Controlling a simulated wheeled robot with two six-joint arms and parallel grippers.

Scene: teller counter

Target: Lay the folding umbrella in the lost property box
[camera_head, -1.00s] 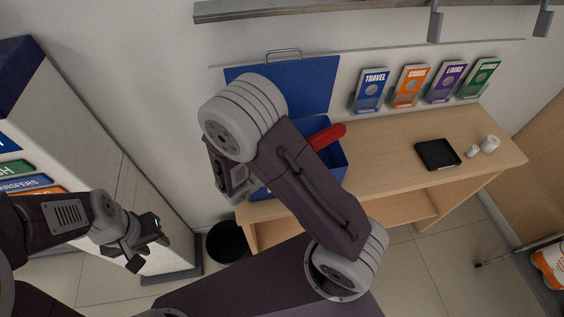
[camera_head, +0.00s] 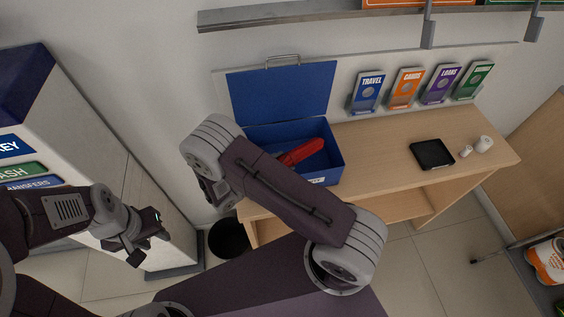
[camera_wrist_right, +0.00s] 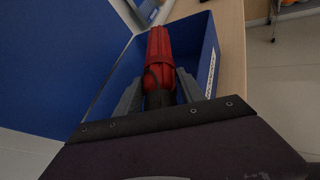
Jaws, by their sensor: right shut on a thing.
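The folding umbrella is red with a dark handle; its red part (camera_head: 302,152) shows within the outline of the open blue lost property box (camera_head: 336,168). It also shows in the right wrist view (camera_wrist_right: 160,58), between the box walls (camera_wrist_right: 208,50). I cannot tell whether it touches the box floor. My right gripper (camera_wrist_right: 158,96) is shut on the umbrella's dark handle end; my arm hides it in the head view. My left gripper (camera_head: 150,246) is open and empty, away from the box at the left.
The box's blue lid (camera_head: 285,92) stands open at the back. Leaflet holders (camera_head: 408,88) line the wall to the right. A black tray (camera_head: 432,154) and small white items (camera_head: 483,144) lie on the wooden counter (camera_head: 380,150). A dark bin (camera_head: 228,240) stands below.

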